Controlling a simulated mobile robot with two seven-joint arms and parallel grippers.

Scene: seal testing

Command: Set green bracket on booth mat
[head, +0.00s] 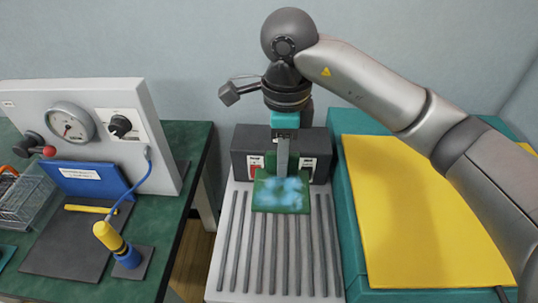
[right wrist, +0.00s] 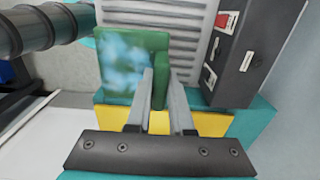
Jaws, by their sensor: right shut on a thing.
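The green bracket (head: 281,195) has blotchy pale-blue patches on its flat plate and an upright tab. My right gripper (head: 282,168) is shut on the tab and holds the bracket over the grey ribbed surface. In the right wrist view, the two fingers (right wrist: 162,98) close on either side of the tab, and the bracket's plate (right wrist: 125,68) extends to the left. I cannot tell whether the bracket touches the surface below. A yellow mat (head: 425,215) lies bare on the teal bench to the right. My left gripper is not in view.
A gap separates this bench from the ribbed surface.

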